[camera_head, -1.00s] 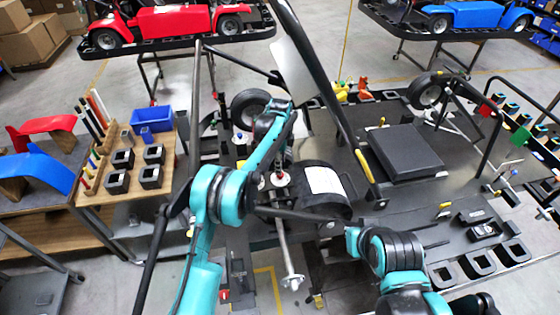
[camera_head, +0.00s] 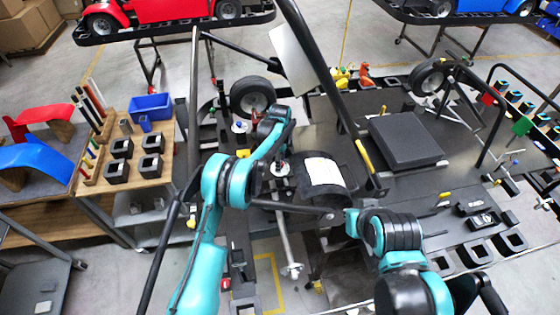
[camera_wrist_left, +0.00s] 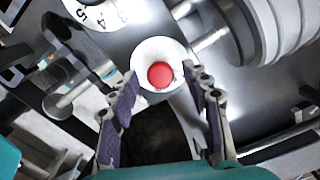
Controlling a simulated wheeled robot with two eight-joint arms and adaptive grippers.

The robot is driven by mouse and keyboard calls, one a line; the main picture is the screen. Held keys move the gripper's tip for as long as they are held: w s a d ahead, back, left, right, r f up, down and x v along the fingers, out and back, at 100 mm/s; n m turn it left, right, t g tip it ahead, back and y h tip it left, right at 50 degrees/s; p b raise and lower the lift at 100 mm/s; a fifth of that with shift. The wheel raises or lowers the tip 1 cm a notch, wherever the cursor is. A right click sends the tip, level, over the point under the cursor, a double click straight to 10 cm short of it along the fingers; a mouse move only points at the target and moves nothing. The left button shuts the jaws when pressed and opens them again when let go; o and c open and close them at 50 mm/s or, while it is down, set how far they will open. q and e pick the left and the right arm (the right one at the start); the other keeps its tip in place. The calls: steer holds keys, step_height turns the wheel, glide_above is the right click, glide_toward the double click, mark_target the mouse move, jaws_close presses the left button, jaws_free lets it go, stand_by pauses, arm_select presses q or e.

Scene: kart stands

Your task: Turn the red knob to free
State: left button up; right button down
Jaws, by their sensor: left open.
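The red knob (camera_wrist_left: 160,75) is a round red cap on a white disc (camera_wrist_left: 146,52) in the left wrist view. My left gripper (camera_wrist_left: 161,80) is open, with one finger on each side of the knob in the picture. I see no clear contact, and cannot tell the height gap. In the head view the left gripper (camera_head: 282,150) points down over the bench, close above a white disc (camera_head: 280,170). The red cap is hard to make out there. My right arm (camera_head: 390,232) shows at the lower right, but I cannot make out its gripper.
In the head view a dark curved cover with a white label (camera_head: 322,171) stands right of the gripper. A slanted black bar (camera_head: 322,70) rises behind.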

arm_select(q)
jaws_close()
